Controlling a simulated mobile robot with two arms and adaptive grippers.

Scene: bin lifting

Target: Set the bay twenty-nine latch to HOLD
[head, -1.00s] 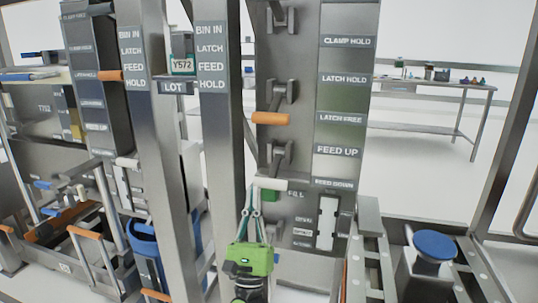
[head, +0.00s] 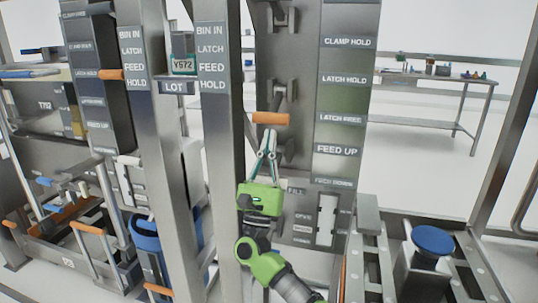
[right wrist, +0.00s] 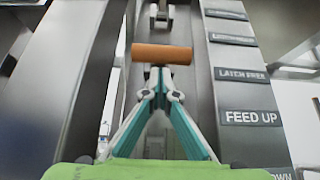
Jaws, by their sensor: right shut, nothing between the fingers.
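The latch lever is an orange cylindrical handle (head: 270,118) on the grey upright panel, level with the LATCH FREE plate (head: 339,119). The LATCH HOLD plate (head: 344,79) is higher up. My right gripper (head: 269,134) is shut and empty, its fingertips just below the orange handle. In the right wrist view the handle (right wrist: 162,54) lies across, just beyond the closed fingertips (right wrist: 159,70); I cannot tell whether they touch. No bay number is readable. My left gripper is not in view.
A steel post (head: 215,150) with BIN IN, LATCH, FEED and HOLD labels stands close left of my right gripper. Other plates read CLAMP HOLD (head: 347,42) and FEED UP (head: 337,150). A blue round knob (head: 433,240) is at lower right.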

